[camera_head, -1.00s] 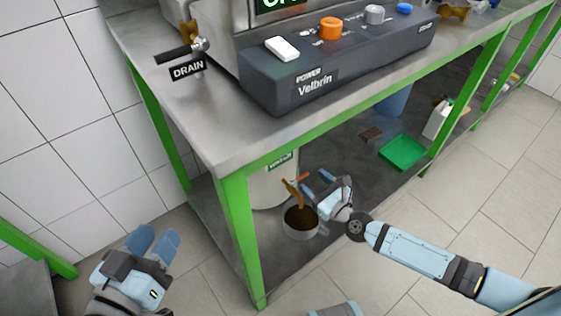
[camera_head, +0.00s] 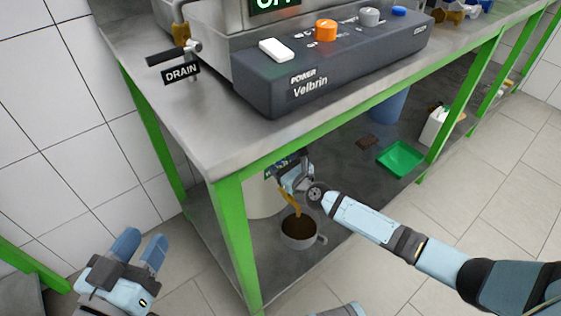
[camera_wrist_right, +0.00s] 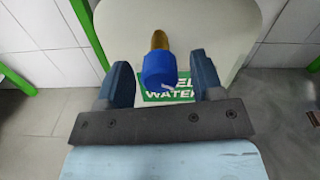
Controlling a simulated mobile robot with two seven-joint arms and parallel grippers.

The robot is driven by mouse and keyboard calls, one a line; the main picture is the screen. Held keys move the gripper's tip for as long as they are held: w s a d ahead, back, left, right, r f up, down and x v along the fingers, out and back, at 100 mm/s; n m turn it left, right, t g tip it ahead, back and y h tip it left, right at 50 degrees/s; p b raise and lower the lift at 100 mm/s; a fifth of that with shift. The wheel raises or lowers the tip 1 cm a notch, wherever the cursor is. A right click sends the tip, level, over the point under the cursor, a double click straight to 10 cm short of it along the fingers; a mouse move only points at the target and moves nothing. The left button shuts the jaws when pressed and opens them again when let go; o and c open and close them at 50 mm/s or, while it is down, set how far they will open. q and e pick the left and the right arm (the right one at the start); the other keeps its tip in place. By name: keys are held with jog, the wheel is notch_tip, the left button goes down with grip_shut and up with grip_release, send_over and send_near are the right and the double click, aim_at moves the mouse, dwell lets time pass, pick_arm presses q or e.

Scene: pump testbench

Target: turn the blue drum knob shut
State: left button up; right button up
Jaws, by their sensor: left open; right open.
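The drum (camera_head: 263,197) is a pale vessel under the bench, with a green label partly covered by my right gripper (camera_head: 290,172). In the right wrist view the blue knob (camera_wrist_right: 159,71) sits in front of the drum (camera_wrist_right: 215,25), with a brass piece (camera_wrist_right: 159,40) above it. My right gripper (camera_wrist_right: 158,82) is open there, one finger on each side of the knob with gaps. In the head view the knob is hidden. A brown spout or stream (camera_head: 291,197) reaches down toward a mug (camera_head: 300,242) of dark liquid. My left gripper (camera_head: 140,248) is open and empty at the lower left.
The grey bench top (camera_head: 170,100) with a green frame (camera_head: 232,240) lies above the drum and carries a dark control box (camera_head: 330,65) and a drain handle (camera_head: 172,55). A green tray (camera_head: 401,158) and a blue bin (camera_head: 387,106) stand farther back on the lower shelf.

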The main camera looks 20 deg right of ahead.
jog(key=c, duration=0.9)
